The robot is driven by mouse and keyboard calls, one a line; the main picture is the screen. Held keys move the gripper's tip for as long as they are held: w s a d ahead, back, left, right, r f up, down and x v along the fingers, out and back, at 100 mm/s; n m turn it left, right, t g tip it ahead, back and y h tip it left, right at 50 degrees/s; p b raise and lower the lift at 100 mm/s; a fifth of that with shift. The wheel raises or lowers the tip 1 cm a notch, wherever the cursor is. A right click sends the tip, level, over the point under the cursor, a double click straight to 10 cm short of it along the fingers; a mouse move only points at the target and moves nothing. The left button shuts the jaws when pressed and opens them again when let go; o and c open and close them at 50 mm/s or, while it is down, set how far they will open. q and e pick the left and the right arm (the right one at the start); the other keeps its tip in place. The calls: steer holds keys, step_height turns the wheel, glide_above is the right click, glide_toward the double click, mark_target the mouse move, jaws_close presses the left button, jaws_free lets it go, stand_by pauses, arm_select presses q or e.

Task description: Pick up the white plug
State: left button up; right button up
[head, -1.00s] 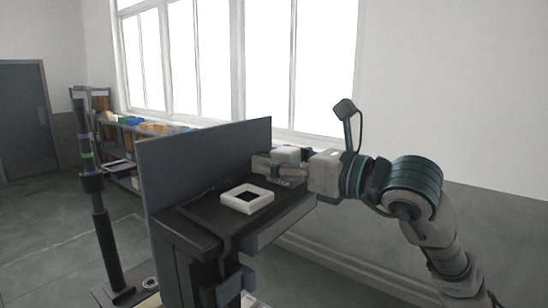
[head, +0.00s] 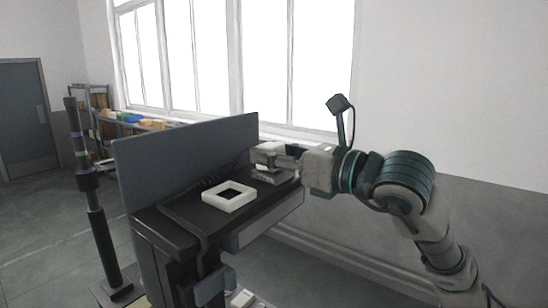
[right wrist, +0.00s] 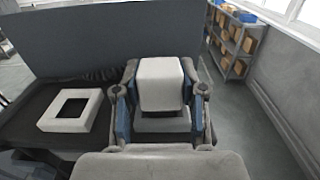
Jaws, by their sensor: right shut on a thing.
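The white plug (right wrist: 161,84) is a pale block between the two fingers of my right gripper (right wrist: 160,100) in the right wrist view. The fingers are shut on it, one on each side. In the head view my right gripper (head: 272,165) is over the right end of the dark bench top, and the plug is hard to make out there. Whether the plug touches the bench top is not clear. My left gripper is not in view.
A white square frame with a dark opening (head: 229,196) lies on the dark bench top (head: 175,214), left of my gripper. A grey upright panel (head: 185,152) stands along the bench's back. A black column (head: 95,215) stands left. Shelves with bins (right wrist: 235,40) stand beyond.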

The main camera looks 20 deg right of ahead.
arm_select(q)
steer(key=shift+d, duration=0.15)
arm_select(e)
steer(key=shift+w, duration=0.1)
steer(key=shift+d+r, duration=0.1)
steer(key=shift+r, duration=0.15)
step_height(320, 180, up, 15)
steer(key=p, duration=0.3)
arm_select(q)
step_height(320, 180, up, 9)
steer(key=p, duration=0.6)
arm_select(e)
step_height(320, 180, up, 12)
steer(key=b, duration=1.2)
glide_above(273, 144)
steer(key=shift+f, duration=6.9)
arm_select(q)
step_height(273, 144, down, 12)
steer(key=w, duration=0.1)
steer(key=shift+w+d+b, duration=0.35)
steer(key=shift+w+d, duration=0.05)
arm_select(e)
steer(key=shift+f, duration=0.35)
steer(key=shift+f, duration=0.2)
